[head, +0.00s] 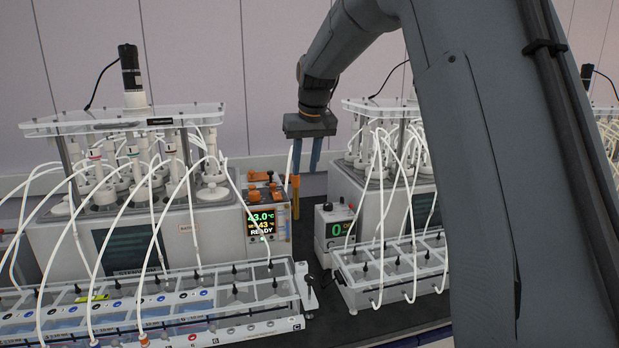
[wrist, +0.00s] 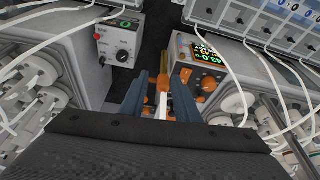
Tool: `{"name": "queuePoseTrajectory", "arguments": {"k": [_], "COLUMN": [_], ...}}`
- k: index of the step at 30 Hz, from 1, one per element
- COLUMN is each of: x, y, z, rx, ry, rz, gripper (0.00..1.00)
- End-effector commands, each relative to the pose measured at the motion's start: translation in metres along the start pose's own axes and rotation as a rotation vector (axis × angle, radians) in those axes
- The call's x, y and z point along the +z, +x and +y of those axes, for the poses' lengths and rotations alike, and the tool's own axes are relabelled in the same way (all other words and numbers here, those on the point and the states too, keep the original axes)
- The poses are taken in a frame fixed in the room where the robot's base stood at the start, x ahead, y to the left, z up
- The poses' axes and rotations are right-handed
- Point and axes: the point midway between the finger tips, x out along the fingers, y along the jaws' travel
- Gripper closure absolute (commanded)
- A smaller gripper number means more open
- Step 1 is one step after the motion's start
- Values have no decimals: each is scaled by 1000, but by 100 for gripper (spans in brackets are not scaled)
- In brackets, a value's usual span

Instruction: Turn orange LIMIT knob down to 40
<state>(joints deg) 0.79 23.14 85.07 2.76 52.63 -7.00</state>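A heater controller (head: 268,240) stands at the right end of the left reactor. Its screen (head: 261,221) reads 43.0 °C, with a second line of 43 and READY; it also shows in the wrist view (wrist: 208,55). Several orange parts (head: 256,195) sit on top of the controller; in the wrist view they lie beside the right finger (wrist: 205,85). I cannot read which one is the LIMIT knob. My gripper (head: 306,170) points down, behind and right of the controller. Its blue fingers are apart, and in the wrist view (wrist: 160,95) orange and white parts show between them.
An orange upright strip (head: 295,195) stands below my gripper. A grey box with a green 0 display and a black dial (head: 336,230) stands to the right. White tubes arch over both reactors, and bottle racks (head: 200,300) line the front. A dark gap separates the two stations.

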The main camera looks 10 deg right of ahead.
Motion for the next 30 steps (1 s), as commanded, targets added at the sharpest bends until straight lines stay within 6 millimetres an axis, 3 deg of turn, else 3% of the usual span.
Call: {"name": "queuePoseTrajectory", "arguments": {"k": [8, 19, 21, 23, 30], "x": [23, 26, 26, 30, 67], "y": [12, 13, 13, 15, 37], "z": [-2, -1, -1, -2, -10], "rx": [2, 3, 3, 7, 51], "ry": [6, 8, 11, 23, 164], "rz": [-15, -16, -17, -24, -91], "gripper": [71, 71, 60, 60, 60]}}
